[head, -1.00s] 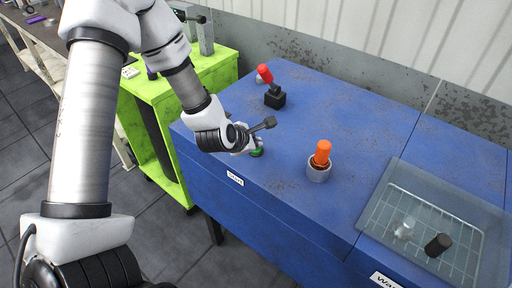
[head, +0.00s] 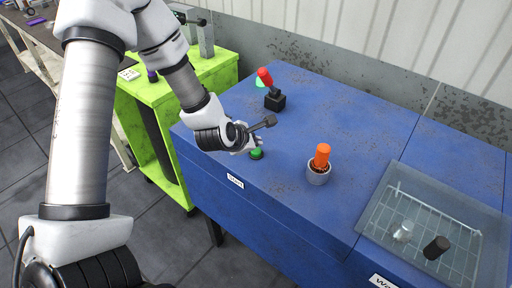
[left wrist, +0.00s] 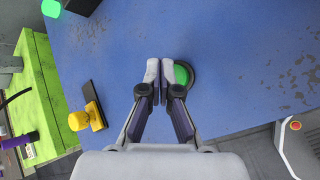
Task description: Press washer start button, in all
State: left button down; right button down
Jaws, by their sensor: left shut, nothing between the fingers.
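The green start button (head: 257,154) sits in a dark ring on the blue machine top (head: 350,120), above a white "Start" label (head: 235,181). My left gripper (head: 250,145) is shut and empty, close behind the button in the head view. In the left wrist view the button (left wrist: 182,75) lies just right of the closed fingertips (left wrist: 166,70), partly covered by one finger. I cannot tell whether they touch. My right gripper is in neither view.
An orange cylinder (head: 322,153) stands in a grey cup (head: 319,175). A clear cover (head: 410,180) spans a wire basket at right. A green cart (head: 140,85) stands left.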

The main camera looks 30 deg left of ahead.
aim_at(255, 151)
pick_arm(q)
jog(key=shift+r, duration=0.1)
notch_tip(255, 151, up, 5)
jog(key=p, duration=0.3)
jog(key=shift+p, duration=0.3)
dwell(0.3)
dwell(0.5)
